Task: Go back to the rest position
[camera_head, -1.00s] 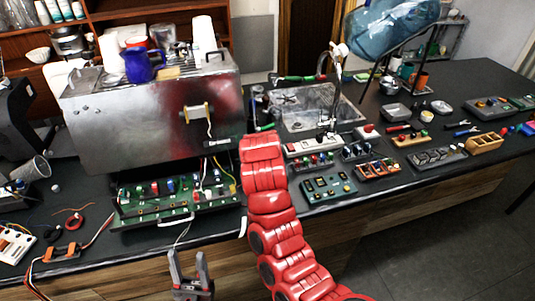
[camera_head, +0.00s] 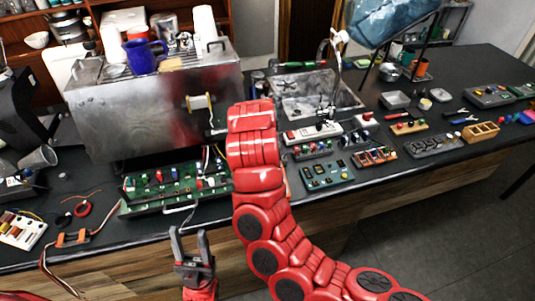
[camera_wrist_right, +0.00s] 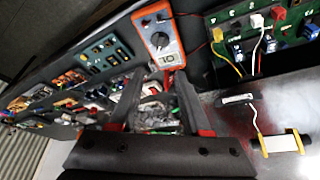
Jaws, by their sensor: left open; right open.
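My left gripper (camera_head: 191,247), with grey fingers on a red wrist, is open and empty in front of the bench's front edge, below the green board. My red right arm reaches up from the lower right in the head view, and its gripper is hidden there behind the arm. In the right wrist view the right gripper (camera_wrist_right: 158,105) shows two dark fingers spread apart with nothing held between them. An orange multimeter (camera_wrist_right: 158,35) lies beyond those fingers. The steel brewer (camera_head: 155,115) stands on the bench with its green circuit board (camera_head: 160,190) drawn out at the front.
The dark bench (camera_head: 420,180) carries several modules, tools and trays to the right of my arm. A sink (camera_head: 300,95) lies behind them. A blue jug (camera_head: 145,57) stands on the brewer. A spool (camera_head: 200,102) is on its front. Orange-clipped wires (camera_head: 72,238) lie at the left.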

